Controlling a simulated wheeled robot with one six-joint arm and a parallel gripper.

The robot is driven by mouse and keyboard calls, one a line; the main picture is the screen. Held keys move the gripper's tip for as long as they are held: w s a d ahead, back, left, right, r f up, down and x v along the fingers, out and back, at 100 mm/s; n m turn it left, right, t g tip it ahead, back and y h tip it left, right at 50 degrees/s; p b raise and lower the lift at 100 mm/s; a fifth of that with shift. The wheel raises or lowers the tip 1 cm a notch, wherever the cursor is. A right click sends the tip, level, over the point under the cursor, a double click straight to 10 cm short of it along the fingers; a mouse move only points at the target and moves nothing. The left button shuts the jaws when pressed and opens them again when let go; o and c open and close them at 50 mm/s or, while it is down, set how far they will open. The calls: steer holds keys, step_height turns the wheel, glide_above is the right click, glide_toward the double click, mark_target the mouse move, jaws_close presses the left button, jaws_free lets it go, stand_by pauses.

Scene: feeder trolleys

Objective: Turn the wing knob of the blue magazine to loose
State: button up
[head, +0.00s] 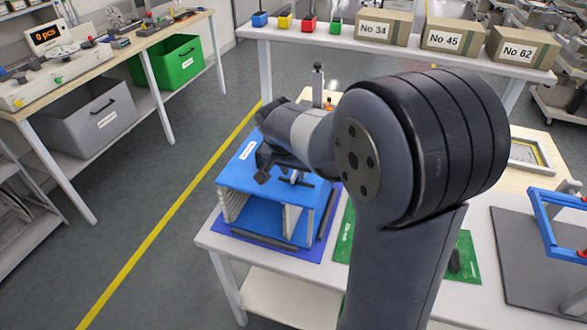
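The blue magazine (237,178) is an open-fronted blue box with ribbed grey side walls and a white label on top. It stands on a blue mat (310,247) at the left end of the white table. A small dark winged part with a silver stem, seemingly the wing knob (295,179), shows at its upper right edge. My gripper (267,168) is over the magazine's top, close to the knob on its left. My wrist and arm hide part of the gripper. I cannot tell whether the fingers are open or touch the knob.
My arm covers the middle of the table. Green mats (464,258), a dark grey mat (510,255) and a blue frame (545,225) lie to the right. A back shelf (290,35) holds small coloured bins and numbered boxes. A floor aisle with a yellow line runs at left.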

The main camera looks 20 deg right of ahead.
steer(key=shift+f, duration=0.15)
steer(key=shift+c, duration=0.2)
jaws_close()
